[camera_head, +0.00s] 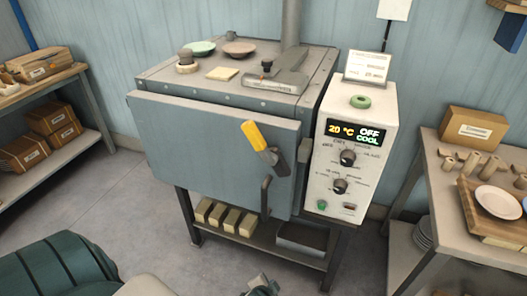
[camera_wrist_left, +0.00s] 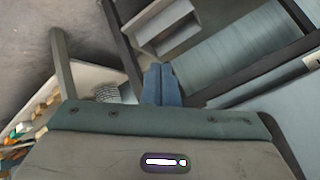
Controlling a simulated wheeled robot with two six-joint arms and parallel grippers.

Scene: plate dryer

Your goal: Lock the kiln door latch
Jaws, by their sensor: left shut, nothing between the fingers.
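The grey-blue kiln door (camera_head: 200,150) covers the front of the kiln (camera_head: 150,76); I cannot tell whether it is fully seated. Its latch has a yellow-handled lever (camera_head: 254,135), tilted up and to the left from a dark pivot near the door's right edge. A dark upright door handle (camera_head: 265,196) is below it. My left gripper (camera_wrist_left: 161,84) shows blue fingers together, with nothing between them, in the left wrist view.
A control box (camera_head: 322,185) reading 20 °C, OFF and COOL stands right of the door. Pale bricks (camera_head: 231,219) lie on the shelf below. A table (camera_head: 452,225) with pottery is at right, shelving (camera_head: 95,105) at left. Floor before the kiln looks clear.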

